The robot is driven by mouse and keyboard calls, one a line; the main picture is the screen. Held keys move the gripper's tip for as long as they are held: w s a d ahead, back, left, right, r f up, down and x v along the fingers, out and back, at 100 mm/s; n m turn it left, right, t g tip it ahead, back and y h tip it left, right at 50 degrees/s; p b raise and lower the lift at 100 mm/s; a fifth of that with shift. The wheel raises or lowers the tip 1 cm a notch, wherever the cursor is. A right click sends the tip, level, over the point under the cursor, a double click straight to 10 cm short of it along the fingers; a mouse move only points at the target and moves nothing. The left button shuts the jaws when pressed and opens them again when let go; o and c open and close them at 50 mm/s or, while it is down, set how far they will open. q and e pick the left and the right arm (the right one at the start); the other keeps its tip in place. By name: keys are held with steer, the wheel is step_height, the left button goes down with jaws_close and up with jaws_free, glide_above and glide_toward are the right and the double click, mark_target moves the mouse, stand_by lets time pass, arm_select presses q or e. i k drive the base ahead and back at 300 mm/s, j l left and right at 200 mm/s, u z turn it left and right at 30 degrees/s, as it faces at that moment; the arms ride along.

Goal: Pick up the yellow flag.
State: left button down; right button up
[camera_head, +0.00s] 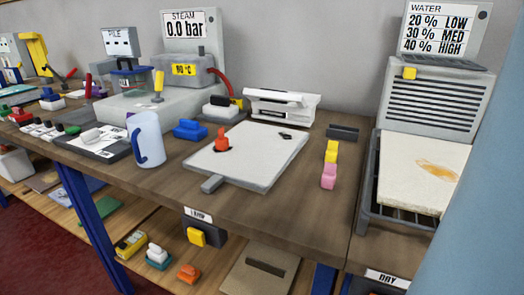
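No thing in view is clearly a flag, and several small yellow things show. A yellow block (331,151) stands in line with a pink block (328,175) on the wooden bench (290,205), right of the white board. A small yellow piece (409,73) is on the grey slatted unit (437,100) under the WATER sign. A yellow-handled piece (157,84) stands upright on the grey machine at the left. Another yellow piece (237,102) lies near the red hose. I cannot tell which is the flag. Neither of my grippers is in view.
A white board (262,150) with an orange-red knob (222,138) lies mid-bench. A blue-handled jug (147,138) stands left of it. A cream slab (425,172) lies in a dark tray at the right. A pale blue surface covers the right edge. The bench front is mostly clear.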

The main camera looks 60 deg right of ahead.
mark_target(331, 156)
steer(key=z, duration=2.25)
steer(key=k+u, duration=0.2)
steer(key=u, duration=0.2)
steer(key=k+u, duration=0.2)
steer(key=u, duration=0.15)
steer(key=k+u, duration=0.2)
steer(key=u, duration=0.2)
